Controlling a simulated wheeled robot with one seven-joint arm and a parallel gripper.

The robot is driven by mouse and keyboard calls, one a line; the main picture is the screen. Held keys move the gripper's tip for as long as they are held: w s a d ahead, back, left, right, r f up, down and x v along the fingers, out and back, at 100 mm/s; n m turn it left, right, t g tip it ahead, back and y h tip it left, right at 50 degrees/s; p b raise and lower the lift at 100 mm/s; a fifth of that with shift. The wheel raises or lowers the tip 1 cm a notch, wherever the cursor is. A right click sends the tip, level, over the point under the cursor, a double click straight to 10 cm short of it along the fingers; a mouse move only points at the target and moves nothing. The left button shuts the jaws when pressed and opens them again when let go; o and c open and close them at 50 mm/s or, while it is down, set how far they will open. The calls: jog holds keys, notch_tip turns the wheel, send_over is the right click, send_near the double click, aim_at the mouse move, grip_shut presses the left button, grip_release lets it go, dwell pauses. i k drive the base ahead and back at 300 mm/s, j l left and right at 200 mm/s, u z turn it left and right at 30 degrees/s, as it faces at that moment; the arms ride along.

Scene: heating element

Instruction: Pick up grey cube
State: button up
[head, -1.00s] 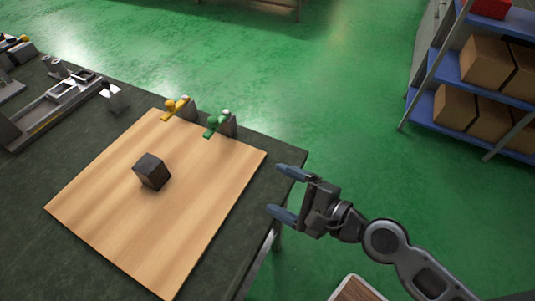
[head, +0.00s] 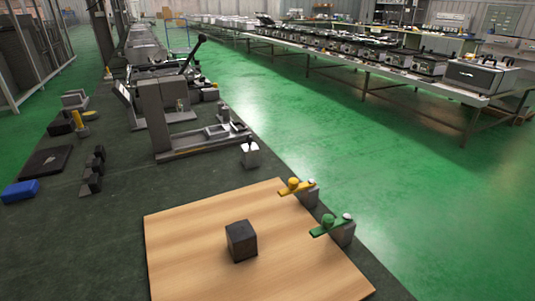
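The dark grey cube (head: 241,241) sits on the light wooden board (head: 176,237) in the head view, near the middle of the board's visible part. Nothing touches the cube and its top is clear. The board lies on the dark green table, and its near edge is cut off by the frame. My gripper is outside the current head view.
A yellow-handled clamp (head: 297,187) and a green-handled clamp (head: 333,228) stand at the board's right edge. A grey metal fixture (head: 160,120) stands farther back. A blue block (head: 20,191) and several dark parts lie at left. Open green floor is to the right.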

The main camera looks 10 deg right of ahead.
aim_at(250, 156)
jog(key=i+l+u, duration=0.25)
jog(key=l, duration=0.6)
jog(key=i+l+u, duration=0.1)
jog(key=l+u, duration=0.15)
jog(key=l, duration=0.6)
jog(key=l+u, duration=0.25)
jog(key=l, duration=0.6)
jog(key=i+l+u, duration=0.15)
jog(key=l, duration=0.2)
jog(key=i+l+u, duration=0.3)
jog(key=l, duration=0.45)
jog(key=i+l+u, duration=0.15)
jog(key=i+l, duration=0.15)
jog(key=i+l+u, duration=0.15)
jog(key=l, duration=0.35)
jog(key=l+u, duration=0.15)
jog(key=l, duration=0.25)
jog(key=i+l+u, duration=0.15)
jog(key=l, duration=0.3)
jog(key=i+l, duration=0.3)
jog(key=i+u, duration=0.05)
jog(key=i, duration=0.1)
